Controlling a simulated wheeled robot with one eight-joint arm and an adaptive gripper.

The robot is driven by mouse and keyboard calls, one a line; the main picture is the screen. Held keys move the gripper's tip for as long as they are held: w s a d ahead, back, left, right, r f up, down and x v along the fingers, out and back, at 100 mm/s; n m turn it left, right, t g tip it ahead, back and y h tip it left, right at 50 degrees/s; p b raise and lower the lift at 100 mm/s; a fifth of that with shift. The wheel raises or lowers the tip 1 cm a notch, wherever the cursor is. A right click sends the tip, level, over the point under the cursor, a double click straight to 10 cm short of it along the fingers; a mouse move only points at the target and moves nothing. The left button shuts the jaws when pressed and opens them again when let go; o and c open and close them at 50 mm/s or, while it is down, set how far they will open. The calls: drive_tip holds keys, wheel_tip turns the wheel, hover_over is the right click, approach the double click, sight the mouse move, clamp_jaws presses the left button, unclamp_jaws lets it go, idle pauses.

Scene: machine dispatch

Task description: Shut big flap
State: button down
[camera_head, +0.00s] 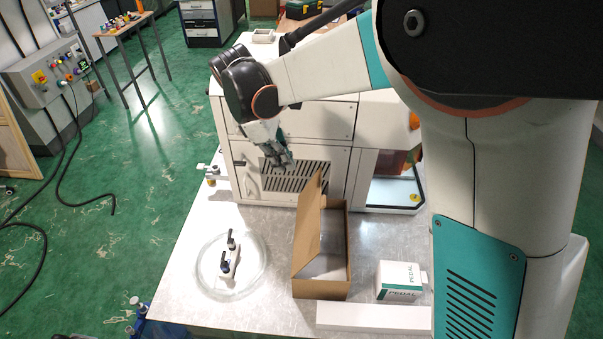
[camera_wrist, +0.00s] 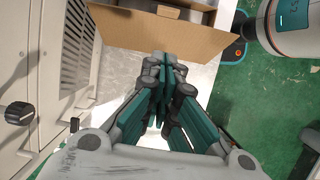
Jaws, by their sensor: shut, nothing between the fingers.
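An open cardboard box (camera_head: 322,290) stands on the metal table. Its big flap (camera_head: 307,232) rises from the left side, upright and leaning, with a pointed top corner. The inside of the box looks empty where I can see it. My gripper (camera_head: 284,164) is shut and empty, above and behind the box, in front of the machine's vent. In the wrist view my gripper (camera_wrist: 163,62) points toward a brown cardboard panel (camera_wrist: 165,32), which I take as the flap. I cannot tell whether the fingertips touch it.
A large white machine (camera_head: 230,150) with a slotted vent stands behind the box. A round glass dish (camera_head: 207,285) holding a white part with black knobs is at left. A white PEDAL carton (camera_head: 398,278) and a white strip (camera_head: 370,318) lie right. Table between dish and box is clear.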

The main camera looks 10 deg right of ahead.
hover_over(317, 208)
drive_tip(key=a, duration=0.2)
drive_tip(key=shift+w+f+b, duration=0.15)
drive_tip(key=shift+f+b, duration=0.1)
drive_tip(key=shift+f, duration=2.55)
drive_tip(key=shift+w+f+b, duration=0.1)
drive_tip(key=shift+f+b, duration=0.1)
drive_tip(key=shift+f, duration=2.6)
drive_tip(key=shift+d, duration=0.1)
